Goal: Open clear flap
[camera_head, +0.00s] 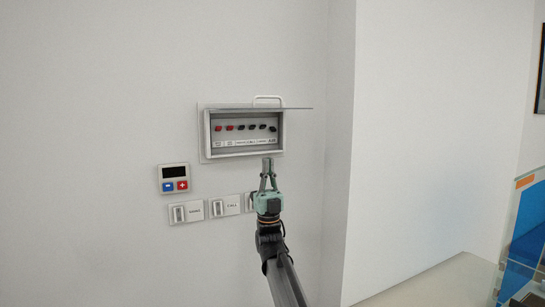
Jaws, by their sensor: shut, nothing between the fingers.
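The clear flap (290,107) is on the front of a shallow wall box (205,135). It is swung up at the top edge of the box and seen nearly edge-on, reaching past the box's right side. A pale handle (267,98) shows just above it. The box front is uncovered, with a row of red and black knobs (241,128) and small labels inside. My gripper (268,164) points up just below the box's lower edge, right of its middle. Its fingers are together and hold nothing. It appears apart from the flap; whether it touches the box cannot be told.
A small controller (174,178) with a blue and a red button is on the wall at lower left. Switch plates (186,211) run along below, one partly behind my gripper. A wall corner stands right of the box. A pale counter (430,285) is at lower right.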

